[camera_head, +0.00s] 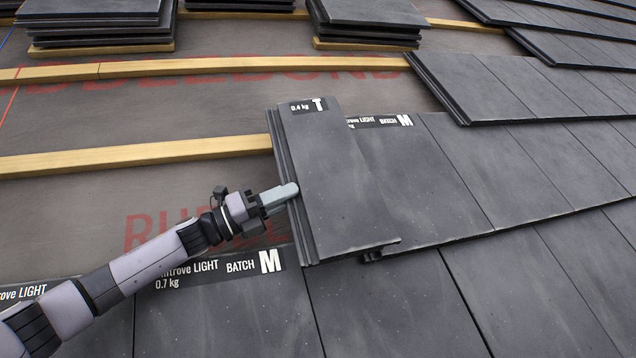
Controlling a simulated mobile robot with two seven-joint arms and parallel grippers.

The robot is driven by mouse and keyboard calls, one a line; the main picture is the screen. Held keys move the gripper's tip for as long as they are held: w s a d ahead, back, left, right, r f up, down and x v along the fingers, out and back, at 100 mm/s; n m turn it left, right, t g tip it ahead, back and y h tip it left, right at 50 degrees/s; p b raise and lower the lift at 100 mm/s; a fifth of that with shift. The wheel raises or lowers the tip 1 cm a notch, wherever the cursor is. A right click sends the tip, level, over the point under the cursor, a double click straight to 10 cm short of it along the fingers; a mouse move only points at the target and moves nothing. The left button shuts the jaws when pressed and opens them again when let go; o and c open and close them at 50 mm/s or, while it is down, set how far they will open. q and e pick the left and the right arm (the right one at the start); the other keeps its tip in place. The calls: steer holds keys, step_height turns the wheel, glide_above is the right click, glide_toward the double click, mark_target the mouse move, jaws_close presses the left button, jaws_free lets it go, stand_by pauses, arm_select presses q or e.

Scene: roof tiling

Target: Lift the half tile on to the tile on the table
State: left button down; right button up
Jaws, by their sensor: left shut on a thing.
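The half tile (340,185) is a narrow dark grey tile with a "0.4 kg" label and a letter T at its top. My left gripper (283,197) is shut on its left edge, about midway along. The half tile lies at or just above the left end of a laid grey tile (420,170) marked "BATCH M", covering part of it. I cannot tell whether the two touch all along. No table shows; the tiles lie on a sloping roof. My right gripper is not in view.
Laid tiles (540,290) cover the right and bottom. Wooden battens (130,158) cross grey underlay with red print (180,228) at the left. Tile stacks (95,25) and (365,20) more stacked tiles stand at the top. Bare underlay lies left of the half tile.

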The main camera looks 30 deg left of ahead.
arm_select(q)
steer(key=shift+r, duration=0.3)
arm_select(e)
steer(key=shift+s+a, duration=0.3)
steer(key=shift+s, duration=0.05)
arm_select(q)
steer(key=shift+s+d+r+p, duration=0.2)
steer(key=shift+d+r+p, duration=0.05)
steer(key=shift+r+p, duration=0.35)
steer(key=shift+s+d+r+p, duration=0.3)
steer(key=shift+r+p, duration=0.15)
steer(key=shift+r, duration=0.2)
steer(key=shift+s+d+r+p, duration=0.15)
steer(key=shift+d+r+p, duration=0.1)
steer(key=shift+r+p, duration=0.35)
steer(key=shift+s+d+r, duration=0.15)
steer(key=shift+r, duration=0.2)
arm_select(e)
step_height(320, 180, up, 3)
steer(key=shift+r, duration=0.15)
